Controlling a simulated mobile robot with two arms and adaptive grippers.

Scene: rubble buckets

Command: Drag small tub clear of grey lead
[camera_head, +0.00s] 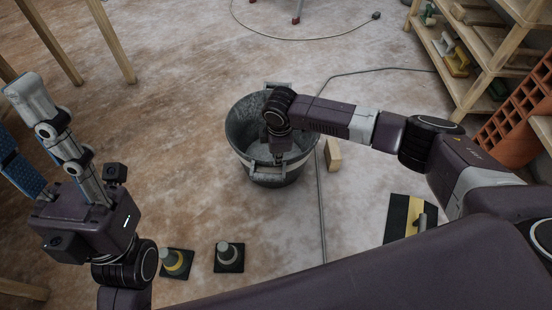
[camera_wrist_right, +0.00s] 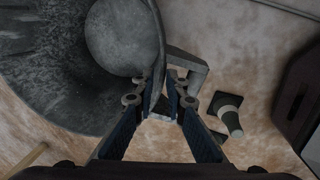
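The small tub (camera_head: 236,150) is a dark grey, worn bucket with handles, standing upright on the floor; its inner wall fills the left of the right wrist view (camera_wrist_right: 60,80). My right gripper (camera_head: 279,157) reaches down at its near rim. In the right wrist view its fingers (camera_wrist_right: 164,88) lie on both sides of the rim, close together, beside a handle (camera_wrist_right: 190,66). The grey lead (camera_head: 320,190) runs along the floor just right of the tub, then bends away to the right. My left gripper (camera_head: 28,130) is raised at the left, fingers apart, empty.
A wooden block (camera_head: 333,154) lies right of the lead. Two small cones (camera_head: 175,262) (camera_head: 229,256) stand in front of the tub. A black and yellow float (camera_head: 406,215) lies at right. Shelves (camera_head: 470,55) and red bricks (camera_head: 515,120) line the right. Floor left of the tub is open.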

